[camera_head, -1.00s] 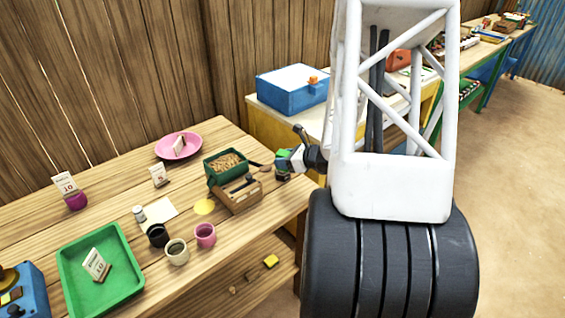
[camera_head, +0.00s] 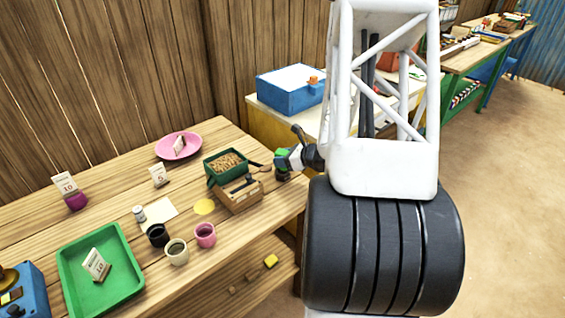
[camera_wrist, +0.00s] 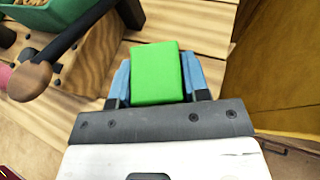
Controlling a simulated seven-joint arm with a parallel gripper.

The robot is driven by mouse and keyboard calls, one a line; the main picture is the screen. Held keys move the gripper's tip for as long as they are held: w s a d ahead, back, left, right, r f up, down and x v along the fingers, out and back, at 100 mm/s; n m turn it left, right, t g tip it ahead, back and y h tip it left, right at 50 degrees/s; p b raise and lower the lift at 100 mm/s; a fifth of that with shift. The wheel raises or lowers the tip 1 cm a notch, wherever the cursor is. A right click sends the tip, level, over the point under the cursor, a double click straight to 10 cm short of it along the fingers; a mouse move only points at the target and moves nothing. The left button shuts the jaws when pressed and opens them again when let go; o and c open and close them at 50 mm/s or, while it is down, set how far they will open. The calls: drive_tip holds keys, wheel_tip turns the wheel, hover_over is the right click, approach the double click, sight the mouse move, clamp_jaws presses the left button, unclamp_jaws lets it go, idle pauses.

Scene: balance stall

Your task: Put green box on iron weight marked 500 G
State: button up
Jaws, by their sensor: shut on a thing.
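My gripper (camera_head: 281,160) is at the right end of the wooden table. It is shut on the green box (camera_wrist: 157,73), whose sides lie between the two blue fingers in the wrist view. A small dark round thing (camera_head: 282,176), perhaps the iron weight, stands on the table just under my gripper in the head view. Its marking cannot be read, and my gripper partly hides it. I cannot tell whether the green box touches it. The box hides what is below it in the wrist view.
A green peanut bin (camera_head: 210,176) and a wooden holder (camera_head: 238,200) stand close to the left of my gripper. Further left are several cups, a pink plate (camera_head: 164,148) and a green tray (camera_head: 125,293). The table's right edge is near my gripper.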

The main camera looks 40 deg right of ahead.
drive_tip(key=shift+f, duration=0.9)
drive_tip(key=shift+f, duration=0.15)
drive_tip(key=o, duration=0.9)
drive_tip(key=shift+o, duration=0.2)
drive_tip(key=shift+s+d+r, duration=0.2)
drive_tip(key=shift+s+r, duration=0.2)
drive_tip(key=shift+s, duration=0.1)
drive_tip(key=v, duration=1)
drive_tip(key=shift+s+r, duration=0.2)
drive_tip(key=shift+s, duration=0.15)
